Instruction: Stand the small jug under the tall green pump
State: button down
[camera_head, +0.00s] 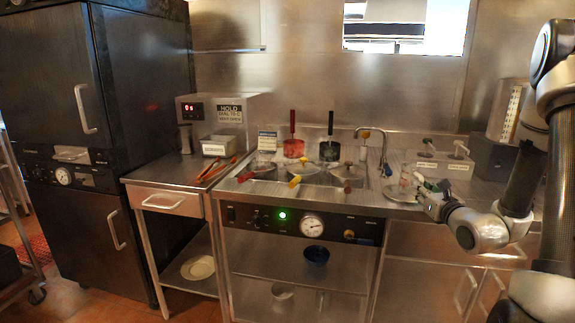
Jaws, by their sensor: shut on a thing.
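My gripper (418,188) is at the right end of the steel counter, reaching in from the right. It is shut on a small pale vessel, which seems to be the small jug (404,181), held at or just above the counter top; I cannot tell whether it touches. A small green patch shows beside the fingers, too small to identify. Two pump heads (428,145) (460,149) stand on a steel housing behind the gripper, with pale labels below them. I cannot make out which one is the tall green pump. The jug is in front and left of them.
A curved tap (378,143) stands left of the jug. Round lidded wells (308,171) with coloured handles fill the counter's middle. A dark box (492,157) stands right of the pumps. A side table (170,178) holds tongs.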

jog(key=a+f+n+y, duration=0.1)
jog(key=a+n+y, duration=0.1)
jog(key=a, duration=0.9)
jog(key=shift+w+a+g+y, duration=0.3)
jog(key=shift+w+g+y, duration=0.1)
jog(key=shift+y, duration=0.3)
jog(key=shift+f, duration=0.1)
dwell(0.5)
